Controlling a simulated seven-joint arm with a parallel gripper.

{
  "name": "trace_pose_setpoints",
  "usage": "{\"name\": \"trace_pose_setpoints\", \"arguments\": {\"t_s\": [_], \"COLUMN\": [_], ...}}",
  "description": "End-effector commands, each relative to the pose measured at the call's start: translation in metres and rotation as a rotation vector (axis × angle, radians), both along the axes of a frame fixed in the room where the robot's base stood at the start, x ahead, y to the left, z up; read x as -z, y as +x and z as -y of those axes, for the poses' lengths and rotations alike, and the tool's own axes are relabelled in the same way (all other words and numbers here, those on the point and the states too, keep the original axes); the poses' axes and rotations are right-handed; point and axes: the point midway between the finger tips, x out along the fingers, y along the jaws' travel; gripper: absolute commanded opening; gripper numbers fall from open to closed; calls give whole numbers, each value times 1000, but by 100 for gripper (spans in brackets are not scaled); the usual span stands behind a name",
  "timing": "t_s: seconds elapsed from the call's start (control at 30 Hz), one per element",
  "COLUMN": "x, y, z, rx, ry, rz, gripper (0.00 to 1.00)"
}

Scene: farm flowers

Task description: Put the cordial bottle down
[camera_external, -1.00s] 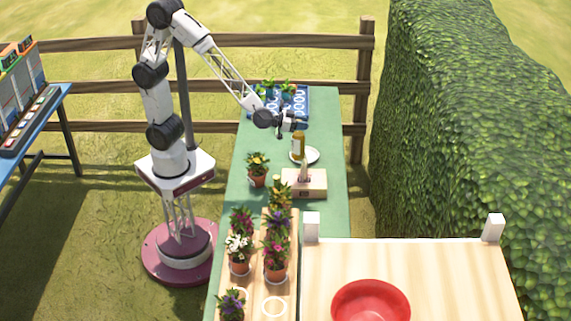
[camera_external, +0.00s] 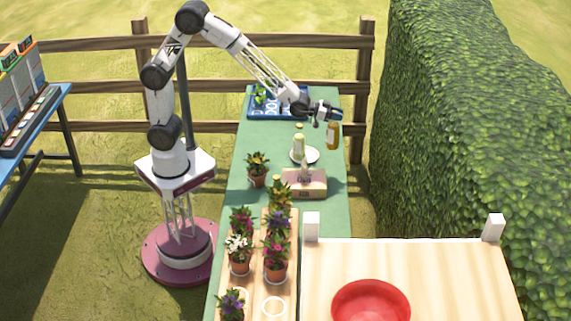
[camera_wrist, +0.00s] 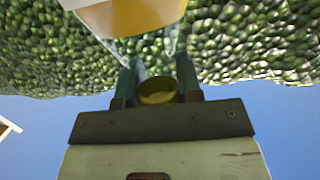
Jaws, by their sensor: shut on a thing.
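The cordial bottle (camera_external: 333,136) is amber with a pale label and hangs upright below my gripper (camera_external: 326,114), near the table's right edge in the external view. My gripper is shut on the bottle's top. In the wrist view, the gold cap (camera_wrist: 158,91) sits between the two fingers, and the amber body (camera_wrist: 130,16) shows at the upper edge, cut off by the frame. I cannot tell whether the bottle's base touches the green table (camera_external: 325,218).
A wooden box (camera_external: 304,188) and potted flowers (camera_external: 257,168) stand nearer. A blue tray (camera_external: 262,112) is at the back. A hedge (camera_external: 450,130) rises at the right.

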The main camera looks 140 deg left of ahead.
Motion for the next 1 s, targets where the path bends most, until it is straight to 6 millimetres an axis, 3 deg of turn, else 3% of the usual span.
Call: {"name": "trace_pose_setpoints", "arguments": {"t_s": [0.2, 1.0], "x": [3, -15], "y": [-4, -19], "z": [-25, -51], "rx": [9, 253], "ry": [2, 2], "rz": [1, 0], "gripper": [0, 0]}}
